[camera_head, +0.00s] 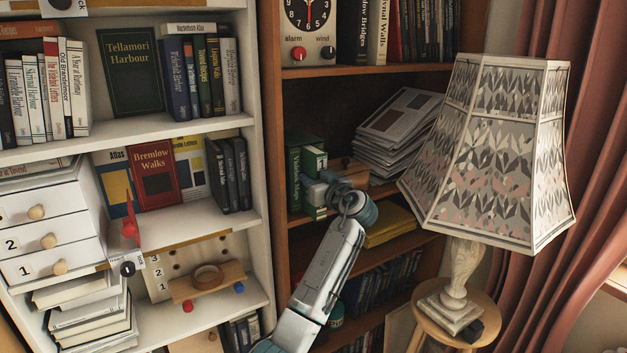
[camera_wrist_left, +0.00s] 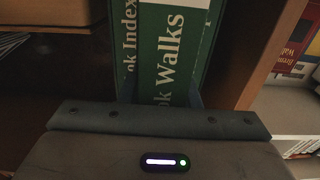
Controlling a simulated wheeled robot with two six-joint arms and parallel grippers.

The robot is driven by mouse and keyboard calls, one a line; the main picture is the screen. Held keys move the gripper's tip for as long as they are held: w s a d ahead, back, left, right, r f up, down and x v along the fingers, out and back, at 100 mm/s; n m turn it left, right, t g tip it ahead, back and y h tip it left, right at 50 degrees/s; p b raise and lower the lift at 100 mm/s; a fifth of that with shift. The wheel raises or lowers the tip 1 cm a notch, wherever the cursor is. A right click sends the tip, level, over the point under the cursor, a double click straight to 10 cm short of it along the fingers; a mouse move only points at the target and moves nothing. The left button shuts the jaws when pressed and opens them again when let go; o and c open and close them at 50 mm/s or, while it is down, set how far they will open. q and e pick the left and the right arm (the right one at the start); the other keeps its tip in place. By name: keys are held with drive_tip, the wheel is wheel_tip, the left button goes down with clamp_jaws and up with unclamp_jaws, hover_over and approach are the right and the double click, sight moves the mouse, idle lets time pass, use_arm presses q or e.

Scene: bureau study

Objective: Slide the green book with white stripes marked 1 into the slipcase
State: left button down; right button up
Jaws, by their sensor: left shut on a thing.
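A green book with white bands (camera_head: 314,160) stands upright on the brown shelf, its spine towards me. My left gripper (camera_head: 328,190) is at its lower right and shut on it. In the left wrist view the fingers (camera_wrist_left: 160,95) are on either side of green spines with white lettering; one spine (camera_wrist_left: 168,60) ends in "Walks", and a narrower one (camera_wrist_left: 130,45) reads "Index". A darker green volume or case (camera_head: 294,170) stands just left of the book. I cannot tell which part is the slipcase or how deep the book sits. My right gripper is not in view.
A wooden block (camera_head: 347,170) and a stack of papers (camera_head: 398,130) are to the right on the same shelf. A brown upright (camera_wrist_left: 262,50) is close beside the gripper. A large lamp (camera_head: 490,150) stands at the right on a stool.

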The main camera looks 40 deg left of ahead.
use_arm(q)
drive_tip(key=shift+r, duration=0.2)
drive_tip(key=c, duration=1)
unclamp_jaws()
drive_tip(key=shift+c, duration=0.2)
drive_tip(key=shift+o, duration=0.4)
drive_tip(key=shift+f, duration=0.2)
drive_tip(key=o, duration=0.4)
drive_tip(key=shift+o, duration=0.2)
drive_tip(key=b+v, duration=0.3)
drive_tip(key=v, duration=0.7)
